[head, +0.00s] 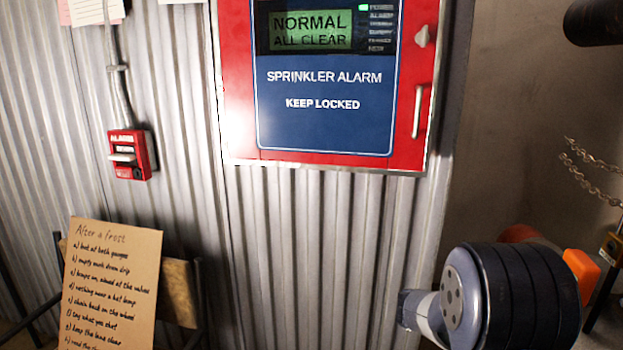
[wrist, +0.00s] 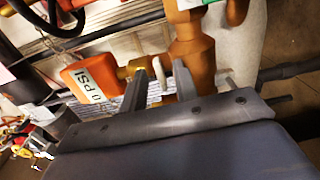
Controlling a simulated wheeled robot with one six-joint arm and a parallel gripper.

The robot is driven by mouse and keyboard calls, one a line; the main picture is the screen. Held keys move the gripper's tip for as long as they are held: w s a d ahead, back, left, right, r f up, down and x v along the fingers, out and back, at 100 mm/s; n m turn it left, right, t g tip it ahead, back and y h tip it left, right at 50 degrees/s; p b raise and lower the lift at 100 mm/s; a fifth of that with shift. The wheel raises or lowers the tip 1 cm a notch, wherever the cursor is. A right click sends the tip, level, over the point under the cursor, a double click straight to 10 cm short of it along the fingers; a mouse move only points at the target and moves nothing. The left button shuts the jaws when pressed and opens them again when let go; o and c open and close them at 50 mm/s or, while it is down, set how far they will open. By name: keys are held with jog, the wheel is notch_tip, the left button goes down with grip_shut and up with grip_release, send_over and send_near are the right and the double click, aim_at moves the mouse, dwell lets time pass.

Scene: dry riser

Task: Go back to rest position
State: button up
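My gripper (wrist: 160,76) shows in the wrist view with its two grey fingers apart and nothing visibly held between them. I cannot tell how far the fingertips are from the fitting. In the head view my gripper is not seen; a part that looks like my arm is at the lower right.
A red sprinkler alarm panel (head: 325,105), reading "NORMAL ALL CLEAR", hangs on the corrugated wall (head: 300,240). A red alarm pull box (head: 130,155) is at the left. A handwritten card (head: 112,285) stands at the lower left. A chain (head: 592,172) hangs at the right.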

jog(key=p+v, duration=0.2)
jog(key=v, duration=0.8)
jog(key=s+d+n+p, duration=0.2)
jog(key=d+n+p, duration=0.7)
jog(key=n+p, duration=0.1)
jog(key=shift+s+d+r+n+p, duration=0.2)
jog(key=shift+d+n+p, duration=0.1)
jog(key=shift+d+n, duration=0.1)
dwell(0.3)
dwell(0.5)
